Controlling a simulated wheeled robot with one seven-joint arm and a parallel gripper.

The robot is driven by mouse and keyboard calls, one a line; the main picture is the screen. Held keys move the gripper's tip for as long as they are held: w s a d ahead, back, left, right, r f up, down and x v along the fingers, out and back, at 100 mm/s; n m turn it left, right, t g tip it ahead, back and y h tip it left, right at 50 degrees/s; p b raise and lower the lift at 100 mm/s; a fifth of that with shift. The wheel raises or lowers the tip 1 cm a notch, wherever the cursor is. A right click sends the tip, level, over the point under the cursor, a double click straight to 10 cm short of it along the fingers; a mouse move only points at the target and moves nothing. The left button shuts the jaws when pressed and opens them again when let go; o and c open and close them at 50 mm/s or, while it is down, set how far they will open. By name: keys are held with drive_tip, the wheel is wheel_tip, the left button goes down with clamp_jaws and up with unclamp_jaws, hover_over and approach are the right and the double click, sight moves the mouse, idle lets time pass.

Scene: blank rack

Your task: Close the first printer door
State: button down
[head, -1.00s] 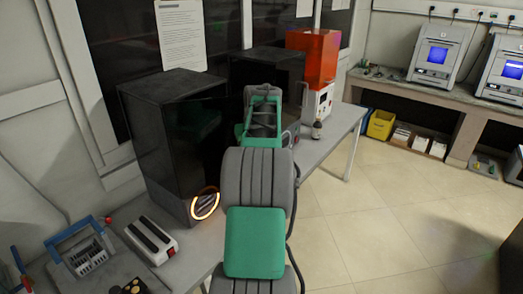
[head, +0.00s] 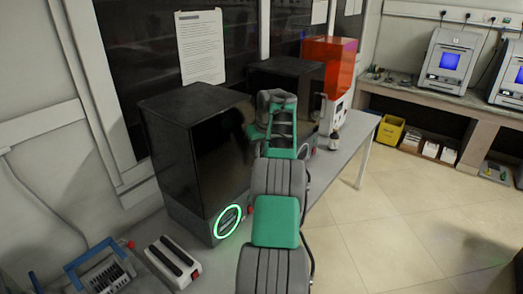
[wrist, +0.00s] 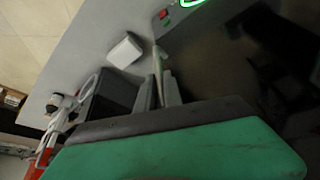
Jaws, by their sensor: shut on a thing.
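The first printer is a black box (head: 182,98) on the bench, left of my arm in the head view. Its dark, glossy front door (head: 222,165) looks flush with the body, though my arm hides its right edge. A ring light (head: 228,220) at the lower front glows green. It also shows at the top of the wrist view. My gripper (wrist: 160,92) is at the door's edge in the wrist view, its fingers shut on a thin pale strip (wrist: 158,65) that looks like the door's handle or edge. My wrist hides the fingertips in the head view.
A second black printer (head: 285,66) and an orange-topped machine (head: 328,66) stand further along the bench, with a small bottle (head: 334,140) nearby. A white device with black slots (head: 173,262) and a blue-handled rack (head: 100,270) sit at the front left. The floor at right is clear.

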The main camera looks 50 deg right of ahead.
drive_tip(key=shift+w+r, duration=0.2)
drive_tip(key=shift+w, duration=0.15)
drive_tip(key=c, duration=1.8)
unclamp_jaws()
drive_tip(key=shift+w, duration=0.15)
drive_tip(key=o, duration=0.3)
drive_tip(key=shift+f, duration=0.15)
drive_tip(key=shift+s+f, duration=0.1)
drive_tip(key=shift+s, duration=0.1)
drive_tip(key=v, duration=0.7)
drive_tip(key=shift+s+r, duration=0.25)
drive_tip(key=shift+r, duration=0.1)
